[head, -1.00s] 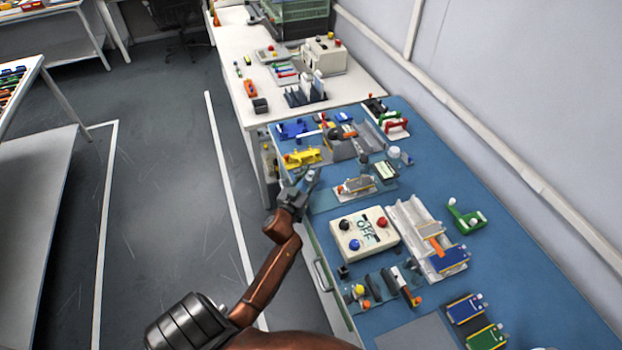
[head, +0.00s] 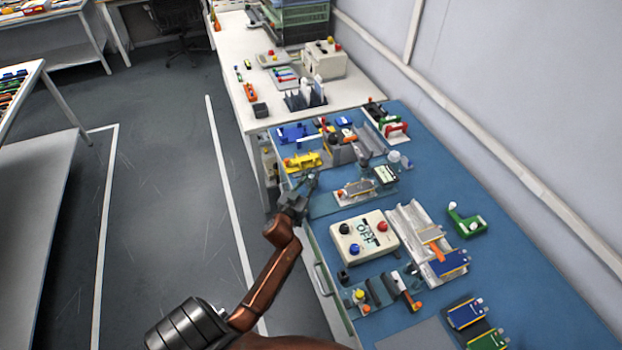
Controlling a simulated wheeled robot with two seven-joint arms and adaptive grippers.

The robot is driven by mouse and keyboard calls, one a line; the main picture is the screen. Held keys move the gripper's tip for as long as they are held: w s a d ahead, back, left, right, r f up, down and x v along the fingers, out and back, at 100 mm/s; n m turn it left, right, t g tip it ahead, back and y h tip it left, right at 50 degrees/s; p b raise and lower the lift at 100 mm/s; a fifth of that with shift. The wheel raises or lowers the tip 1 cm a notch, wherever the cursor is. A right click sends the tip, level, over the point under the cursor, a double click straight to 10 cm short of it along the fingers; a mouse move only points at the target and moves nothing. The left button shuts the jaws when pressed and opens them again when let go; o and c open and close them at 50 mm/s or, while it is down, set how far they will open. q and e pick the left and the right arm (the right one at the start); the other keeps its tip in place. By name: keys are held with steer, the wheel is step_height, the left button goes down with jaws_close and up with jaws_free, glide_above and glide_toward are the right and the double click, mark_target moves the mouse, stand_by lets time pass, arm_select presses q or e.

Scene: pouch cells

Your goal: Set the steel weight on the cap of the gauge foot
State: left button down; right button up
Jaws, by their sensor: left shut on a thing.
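My left gripper (head: 306,186) is at the near-left edge of the blue bench, shut on a small grey thing that looks like the steel weight; the fingers hide most of it. To its right is a gauge station with a silver pouch cell (head: 358,188) lying flat and a small display (head: 385,175) beside it. A grey upright part (head: 363,156) behind the cell seems to belong to the gauge; its foot and cap are too small to make out. The gripper is apart from the station. My right gripper is not in view.
A cream control box (head: 364,238) with coloured knobs stands nearer on the bench. Yellow (head: 303,161) and blue (head: 291,132) holders lie beyond the gripper. A white channel tray (head: 418,235) and a green fixture (head: 467,222) are to the right. The bench's far-right strip is clear.

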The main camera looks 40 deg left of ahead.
mark_target(311, 176)
arm_select(q)
steer(key=shift+r, duration=0.65)
step_height(311, 176, up, 3)
steer(key=shift+f+p, duration=0.2)
steer(key=shift+p, duration=0.5)
steer(key=s+a+r+p, duration=0.1)
steer(key=s+r+p, duration=0.1)
steer(key=s+r, duration=0.2)
steer(key=s+a+r+p, duration=0.1)
steer(key=s+r, duration=0.4)
steer(key=s, duration=0.4)
steer(key=shift+s+a+p, duration=0.15)
steer(key=shift+s+p, duration=0.25)
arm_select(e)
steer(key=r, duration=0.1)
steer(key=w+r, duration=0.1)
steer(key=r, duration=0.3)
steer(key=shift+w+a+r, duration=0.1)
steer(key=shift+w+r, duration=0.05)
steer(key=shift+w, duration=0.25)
